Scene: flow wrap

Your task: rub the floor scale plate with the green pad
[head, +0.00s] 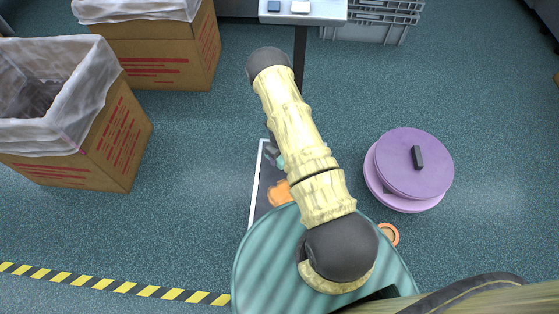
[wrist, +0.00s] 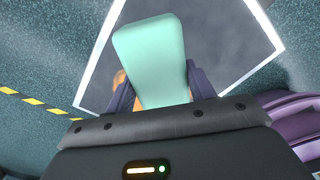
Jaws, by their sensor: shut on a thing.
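The floor scale plate (head: 263,190) is a dark panel with a white edge on the floor, mostly hidden behind my arm in the head view. In the wrist view, the plate (wrist: 222,38) fills the area beyond my fingers. My gripper (wrist: 157,88) is shut on the green pad (wrist: 150,45), a pale green block standing out between the dark fingers. A bit of the pad (head: 279,161) shows beside my arm in the head view. An orange patch (head: 280,193) lies on the plate. I cannot tell whether the pad touches the plate.
A purple round lidded container (head: 410,170) stands right of the plate. Lined cardboard boxes (head: 115,135) stand at the left. The scale's post and display (head: 303,12) rise at the back, near a grey crate (head: 375,25). Yellow-black tape (head: 110,285) crosses the floor.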

